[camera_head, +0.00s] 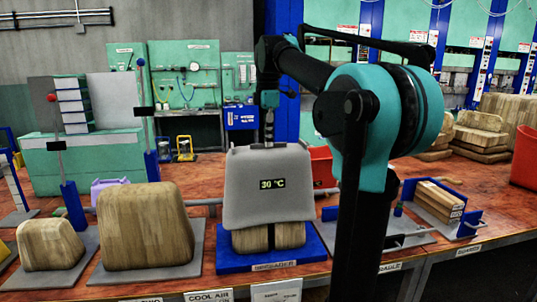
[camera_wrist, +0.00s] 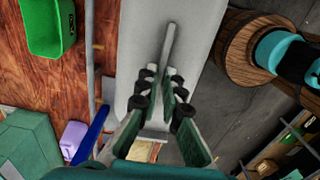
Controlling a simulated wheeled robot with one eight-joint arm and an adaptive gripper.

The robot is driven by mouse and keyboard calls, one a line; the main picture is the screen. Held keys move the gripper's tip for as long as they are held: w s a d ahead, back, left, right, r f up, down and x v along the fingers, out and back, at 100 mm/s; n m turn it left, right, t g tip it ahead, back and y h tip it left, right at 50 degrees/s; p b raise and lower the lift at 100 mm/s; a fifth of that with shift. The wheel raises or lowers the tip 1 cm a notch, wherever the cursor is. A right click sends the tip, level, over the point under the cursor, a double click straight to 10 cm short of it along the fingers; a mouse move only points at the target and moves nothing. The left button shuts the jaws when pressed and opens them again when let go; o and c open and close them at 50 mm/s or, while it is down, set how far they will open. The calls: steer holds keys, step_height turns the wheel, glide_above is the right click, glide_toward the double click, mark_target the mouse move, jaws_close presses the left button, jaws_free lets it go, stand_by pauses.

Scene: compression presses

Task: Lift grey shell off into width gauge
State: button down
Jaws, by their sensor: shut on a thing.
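The grey shell (camera_head: 268,180), marked "30 °C", sits upright over a split wooden form (camera_head: 270,237) on a blue base (camera_head: 228,262). The form's lower part shows below the shell's rim; how far the shell is raised is unclear. My gripper (camera_head: 269,143) is above the shell, shut on its top rib. In the wrist view, my gripper's fingers (camera_wrist: 165,95) close on the rib, along the pale shell (camera_wrist: 140,65). I cannot tell for certain which fixture is the width gauge; a blue-sided fixture (camera_head: 470,222) with stacked wooden slats stands at right.
Two wooden forms (camera_head: 145,225) (camera_head: 48,243) stand on grey plates at left. A grey plate fixture (camera_head: 400,238) lies right of the blue base, partly behind my arm. A red bin (camera_head: 321,167) is behind the shell. Another red bin (camera_head: 525,157) is at far right.

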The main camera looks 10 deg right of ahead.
step_height(320, 180, up, 13)
steer(key=shift+f, duration=0.15)
stand_by(1.9)
